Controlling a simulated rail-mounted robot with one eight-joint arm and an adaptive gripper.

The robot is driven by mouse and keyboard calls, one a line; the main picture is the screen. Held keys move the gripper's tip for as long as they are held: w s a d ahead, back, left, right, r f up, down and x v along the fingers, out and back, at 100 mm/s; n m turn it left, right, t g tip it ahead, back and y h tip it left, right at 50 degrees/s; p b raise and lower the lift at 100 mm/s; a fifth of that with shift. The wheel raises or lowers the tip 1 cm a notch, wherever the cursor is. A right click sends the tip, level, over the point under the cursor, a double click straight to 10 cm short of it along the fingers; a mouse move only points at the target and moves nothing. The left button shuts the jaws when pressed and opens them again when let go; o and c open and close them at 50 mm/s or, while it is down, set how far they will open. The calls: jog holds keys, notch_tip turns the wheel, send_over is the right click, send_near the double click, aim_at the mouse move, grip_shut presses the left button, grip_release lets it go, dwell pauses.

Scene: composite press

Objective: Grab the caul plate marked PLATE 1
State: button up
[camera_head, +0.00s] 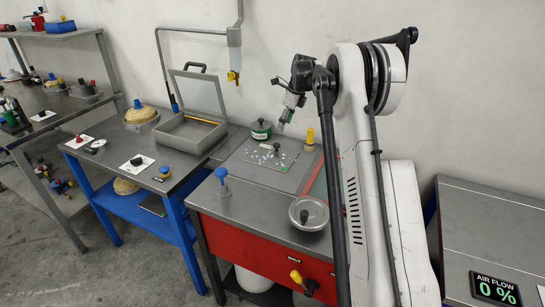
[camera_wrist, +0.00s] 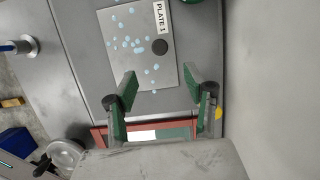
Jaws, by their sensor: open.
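The caul plate marked PLATE 1 (camera_wrist: 125,62) is a flat grey sheet with a white label, a dark round knob (camera_wrist: 160,47) and several light blue spots. In the head view the plate (camera_head: 262,162) lies flat on the grey bench top, its knob near the back edge. My gripper (camera_wrist: 156,82) is open, with green-padded fingers spread apart and nothing between them. In the wrist view its fingertips overlap the plate's near edge, with the knob beyond them. In the head view my gripper (camera_head: 283,122) is above and behind the plate, apart from it.
A green canister (camera_head: 261,130) and a yellow-topped item (camera_head: 310,137) stand behind the plate. A blue-knobbed post (camera_head: 222,180) and a metal bowl (camera_head: 309,213) stand towards the front. An open grey case (camera_head: 192,133) is on the left table.

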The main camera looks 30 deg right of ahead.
aim_at(277, 144)
jog(key=x, duration=1.2)
jog(key=shift+w, duration=0.1)
jog(key=shift+c, duration=0.3)
grip_shut()
